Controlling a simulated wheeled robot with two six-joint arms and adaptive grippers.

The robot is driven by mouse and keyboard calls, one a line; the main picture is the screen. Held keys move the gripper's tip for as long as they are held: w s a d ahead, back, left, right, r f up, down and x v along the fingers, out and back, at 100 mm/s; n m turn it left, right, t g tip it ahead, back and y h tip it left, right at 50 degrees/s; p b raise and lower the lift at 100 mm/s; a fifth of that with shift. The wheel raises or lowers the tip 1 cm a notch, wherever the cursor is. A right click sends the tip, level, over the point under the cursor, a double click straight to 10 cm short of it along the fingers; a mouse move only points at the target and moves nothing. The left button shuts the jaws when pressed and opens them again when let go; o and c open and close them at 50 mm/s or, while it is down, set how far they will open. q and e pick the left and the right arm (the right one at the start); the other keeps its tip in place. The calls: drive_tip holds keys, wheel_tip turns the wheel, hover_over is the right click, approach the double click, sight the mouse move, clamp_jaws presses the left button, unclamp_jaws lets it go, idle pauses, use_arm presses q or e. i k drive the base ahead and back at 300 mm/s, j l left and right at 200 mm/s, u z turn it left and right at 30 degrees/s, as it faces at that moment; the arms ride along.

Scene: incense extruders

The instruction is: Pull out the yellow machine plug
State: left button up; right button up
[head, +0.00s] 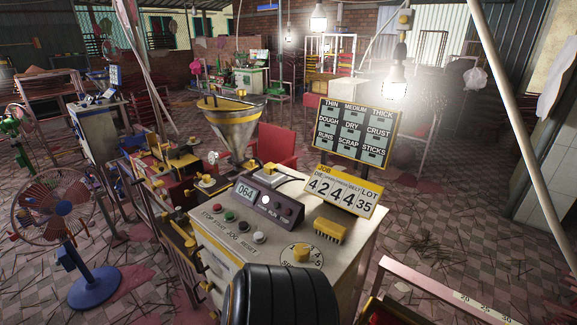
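The machine (345,243) is a pale cabinet with a control top in the middle of the head view. A small yellow piece (269,168), which looks like a plug, stands on a light plate (287,177) at the back of its top, behind the dark display unit. It looks seated on the plate, but it is too small to tell how it is fixed. A yellow knob (301,252) and a yellow comb-like block (330,229) also sit on the top. Neither of my grippers shows in the head view.
A metal hopper (233,125) stands behind the machine. A job sign (342,190) and a label board (354,132) rise at its back right. A fan (60,205) stands left. Floor at right is mostly open, with scattered sticks.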

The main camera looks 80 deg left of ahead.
sight(269, 168)
drive_tip(key=u, duration=3.5)
